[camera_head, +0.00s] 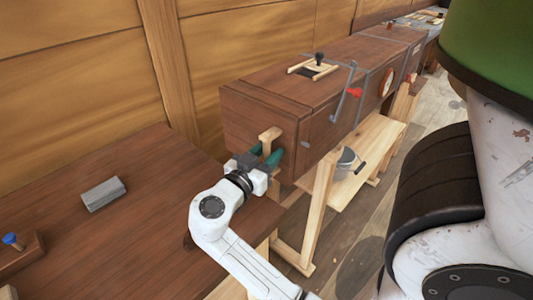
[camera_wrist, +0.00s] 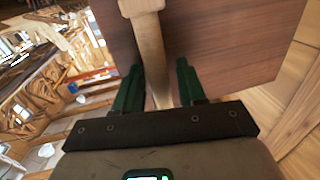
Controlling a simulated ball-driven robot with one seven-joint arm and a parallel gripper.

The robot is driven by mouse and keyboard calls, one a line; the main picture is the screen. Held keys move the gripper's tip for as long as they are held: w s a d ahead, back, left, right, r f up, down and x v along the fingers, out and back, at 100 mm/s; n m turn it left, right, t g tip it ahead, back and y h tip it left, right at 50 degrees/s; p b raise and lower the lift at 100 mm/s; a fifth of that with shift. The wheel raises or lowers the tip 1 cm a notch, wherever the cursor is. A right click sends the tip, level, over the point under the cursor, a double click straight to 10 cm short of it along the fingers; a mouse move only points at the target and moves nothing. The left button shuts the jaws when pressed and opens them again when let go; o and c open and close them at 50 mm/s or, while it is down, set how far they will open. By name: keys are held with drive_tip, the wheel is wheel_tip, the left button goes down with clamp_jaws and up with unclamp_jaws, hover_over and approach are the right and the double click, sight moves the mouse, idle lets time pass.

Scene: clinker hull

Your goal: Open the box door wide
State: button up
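The box (camera_head: 345,70) is a long dark-brown wooden chest on a pale wooden stand. Its door (camera_head: 243,118) looks to be the near end panel, and it looks flush with the box. A pale wooden handle (camera_head: 270,134) stands out from this panel. My gripper (camera_head: 265,154) is at the handle, with its green fingers on either side of it. In the wrist view, the handle (camera_wrist: 150,50) runs down between the two open fingers (camera_wrist: 158,85), with the brown door panel (camera_wrist: 225,40) behind. A narrow gap shows beside the handle; contact is not clear.
A brown bench (camera_head: 130,190) with a grey block (camera_head: 103,193) lies left of the box. A blue-headed peg (camera_head: 12,240) is at its left edge. A wooden wall (camera_head: 230,50) stands behind. A grey bucket (camera_head: 346,162) sits on the stand's low shelf.

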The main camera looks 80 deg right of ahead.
clamp_jaws()
idle(0.3)
drive_tip(key=w+a+b, duration=0.2)
drive_tip(key=w+b, duration=0.2)
drive_tip(key=w, duration=0.2)
drive_tip(key=shift+w+a, duration=0.25)
drive_tip(key=shift+a, duration=0.15)
drive_tip(key=shift+o, duration=0.4)
unclamp_jaws()
